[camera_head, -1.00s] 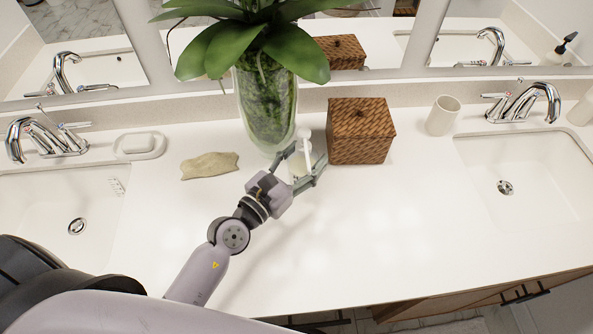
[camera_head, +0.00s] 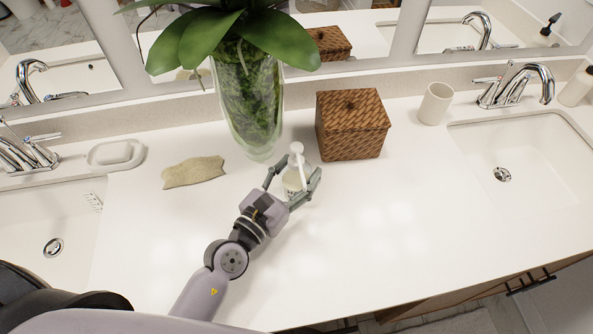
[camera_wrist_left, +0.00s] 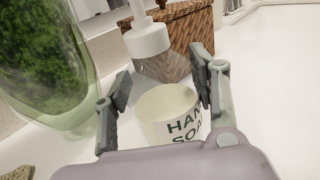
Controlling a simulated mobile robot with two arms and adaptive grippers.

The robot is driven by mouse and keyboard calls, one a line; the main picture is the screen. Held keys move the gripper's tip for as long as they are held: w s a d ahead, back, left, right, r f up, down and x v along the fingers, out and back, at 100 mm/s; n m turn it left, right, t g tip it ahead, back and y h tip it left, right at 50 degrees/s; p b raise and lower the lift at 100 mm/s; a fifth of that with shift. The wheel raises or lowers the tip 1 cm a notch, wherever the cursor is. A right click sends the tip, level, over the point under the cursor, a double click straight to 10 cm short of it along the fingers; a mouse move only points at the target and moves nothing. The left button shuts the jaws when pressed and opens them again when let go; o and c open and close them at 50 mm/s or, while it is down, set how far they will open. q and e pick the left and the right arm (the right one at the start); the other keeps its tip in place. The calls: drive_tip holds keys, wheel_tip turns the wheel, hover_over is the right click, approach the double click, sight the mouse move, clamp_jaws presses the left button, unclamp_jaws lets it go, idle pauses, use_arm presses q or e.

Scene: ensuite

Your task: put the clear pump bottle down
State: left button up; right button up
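The clear pump bottle (camera_head: 293,184) with a white pump top stands upright on the white counter (camera_head: 350,215), in front of the green glass vase. In the left wrist view the bottle shows its white pump collar (camera_wrist_left: 148,39) and a pale "HAND SOAP" label (camera_wrist_left: 180,126). My left gripper (camera_head: 294,179) has its fingers on either side of the bottle. In the left wrist view the fingers (camera_wrist_left: 161,96) are spread, with a small gap visible beside the label. The bottle's base is hidden behind the gripper. My right gripper is not in view.
The vase (camera_head: 249,100) with a leafy plant stands close behind the bottle. A brown woven box (camera_head: 352,128) is behind to the right, with a cup (camera_head: 435,103) beyond. A beige cloth (camera_head: 193,171) and soap dish (camera_head: 115,154) lie left. The counter right of the gripper is clear.

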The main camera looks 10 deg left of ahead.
use_arm(q)
drive_tip(key=shift+o, duration=1.3)
drive_tip(key=shift+w+a, duration=0.1)
drive_tip(key=shift+a, duration=0.05)
drive_tip(key=shift+o, duration=0.9)
